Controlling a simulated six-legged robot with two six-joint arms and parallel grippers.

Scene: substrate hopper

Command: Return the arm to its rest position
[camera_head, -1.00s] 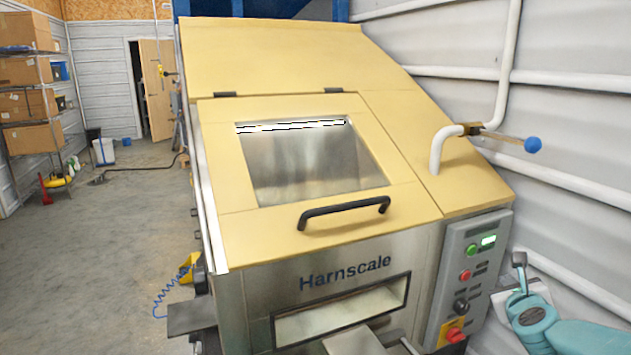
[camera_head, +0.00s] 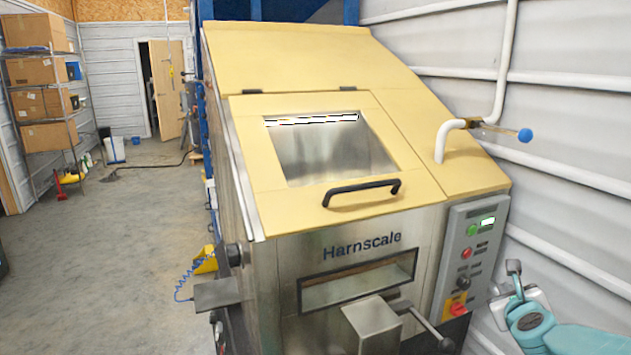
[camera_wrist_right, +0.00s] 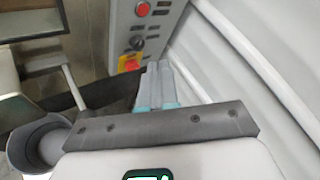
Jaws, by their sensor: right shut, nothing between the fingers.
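My right gripper (camera_head: 514,272) is at the lower right of the head view, with my teal right arm behind it. It stands to the right of the hopper's grey control panel (camera_head: 470,258) and holds nothing. In the right wrist view its grey fingers (camera_wrist_right: 158,75) are together, pointing toward the panel's lower end and the white wall. The hopper (camera_head: 340,218) has a yellow lid with a window and a black handle (camera_head: 362,190), and the lid is down. My left gripper is out of view.
A lever (camera_head: 430,330) and a metal block (camera_head: 372,318) stick out at the hopper's front. A white pipe valve with a blue knob (camera_head: 525,135) juts out above the panel. The ribbed wall (camera_head: 580,220) is close on the right. Open floor (camera_head: 110,240) lies left.

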